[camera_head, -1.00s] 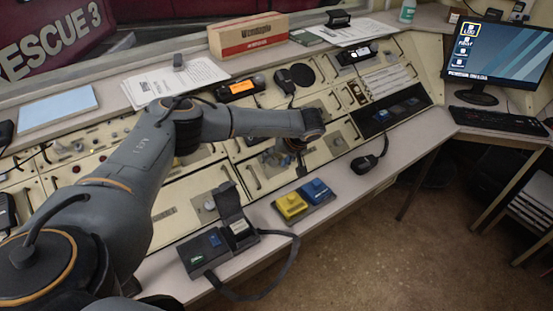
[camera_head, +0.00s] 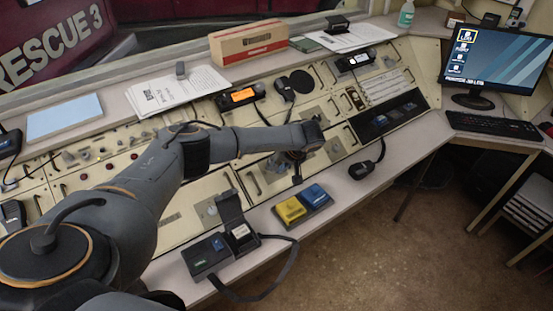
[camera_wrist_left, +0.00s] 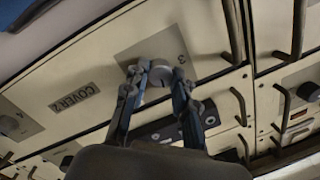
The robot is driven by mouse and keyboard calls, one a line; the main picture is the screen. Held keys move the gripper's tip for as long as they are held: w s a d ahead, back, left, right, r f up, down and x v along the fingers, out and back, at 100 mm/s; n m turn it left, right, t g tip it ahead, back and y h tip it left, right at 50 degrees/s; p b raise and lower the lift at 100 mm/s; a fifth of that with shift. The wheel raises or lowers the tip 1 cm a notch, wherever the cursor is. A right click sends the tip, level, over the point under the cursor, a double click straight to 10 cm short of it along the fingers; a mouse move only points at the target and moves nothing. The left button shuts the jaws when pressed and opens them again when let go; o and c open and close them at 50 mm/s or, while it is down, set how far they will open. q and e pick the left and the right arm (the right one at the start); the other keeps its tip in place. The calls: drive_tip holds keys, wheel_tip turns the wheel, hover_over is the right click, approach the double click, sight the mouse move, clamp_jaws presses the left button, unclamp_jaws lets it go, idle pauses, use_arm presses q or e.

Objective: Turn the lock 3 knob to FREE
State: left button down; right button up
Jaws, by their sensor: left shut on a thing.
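The lock 3 knob (camera_wrist_left: 160,72) is a round grey knob on a grey square plate (camera_wrist_left: 148,48) marked 3, in the wrist view. My left gripper (camera_wrist_left: 156,76) has one finger on each side of the knob and is shut on it. In the head view my left gripper (camera_head: 297,168) points down at the sloped console panel, and the knob is hidden there by the gripper and wrist. No FREE mark or pointer on the knob can be read. My right gripper is not in view.
Yellow and blue blocks (camera_head: 291,209) and a corded black device (camera_head: 208,254) are on the front ledge.

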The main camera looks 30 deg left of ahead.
use_arm(q)
drive_tip(key=m+p, duration=0.2)
drive_tip(key=p, duration=0.1)
drive_tip(key=shift+s+r, duration=0.1)
drive_tip(key=shift+r, duration=0.1)
drive_tip(key=shift+m+p, duration=0.3)
drive_tip(key=shift+m, duration=0.2)
drive_tip(key=m+p, duration=0.1)
drive_tip(key=m, duration=0.2)
drive_tip(key=shift+d+f+m+y+p, duration=0.1)
drive_tip(key=shift+f+m+y+p, duration=0.05)
drive_tip(key=shift+m+y+p, duration=0.2)
drive_tip(key=m+p, duration=0.1)
drive_tip(key=m, duration=0.2)
drive_tip(key=shift+m+t+p, duration=0.3)
drive_tip(key=shift+m+p, duration=0.05)
drive_tip(key=m+p, duration=0.1)
drive_tip(key=m, duration=0.2)
drive_tip(key=m+p, duration=0.1)
drive_tip(key=m, duration=0.1)
drive_tip(key=shift+f+m+t+y, duration=0.1)
drive_tip(key=shift+m+t+y, duration=0.2)
drive_tip(key=shift+m, duration=0.1)
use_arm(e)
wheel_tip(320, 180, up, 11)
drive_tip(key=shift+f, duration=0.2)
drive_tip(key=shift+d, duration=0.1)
